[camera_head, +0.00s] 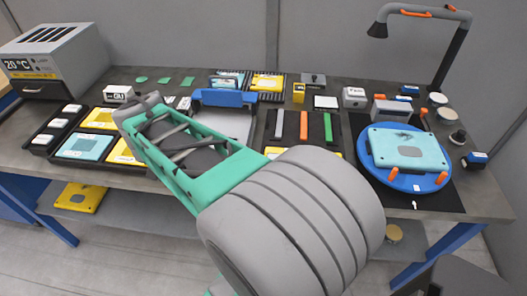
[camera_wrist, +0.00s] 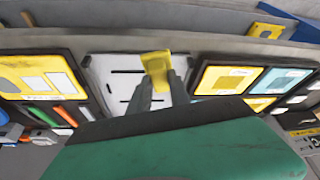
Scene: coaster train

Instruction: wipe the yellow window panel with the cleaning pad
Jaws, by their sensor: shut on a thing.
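My gripper (camera_wrist: 159,86) is shut on a small yellow piece, apparently the cleaning pad (camera_wrist: 157,66), held above a white tray (camera_wrist: 112,75). In the head view my arm hides the gripper and pad. Several yellow panels are in view, and I cannot tell which is the task's window panel. Another yellow panel (camera_wrist: 20,82) lies to the left. In the head view, yellow panels (camera_head: 100,117) lie in the left tray, one partly behind my arm.
A cyan panel (camera_head: 84,147) lies in the left tray. A blue bar (camera_head: 225,98) stands at the back of the white tray. Coloured strips (camera_head: 303,125) lie right of my arm. A blue turntable (camera_head: 377,172) carries a light cyan plate, under a lamp (camera_head: 440,50).

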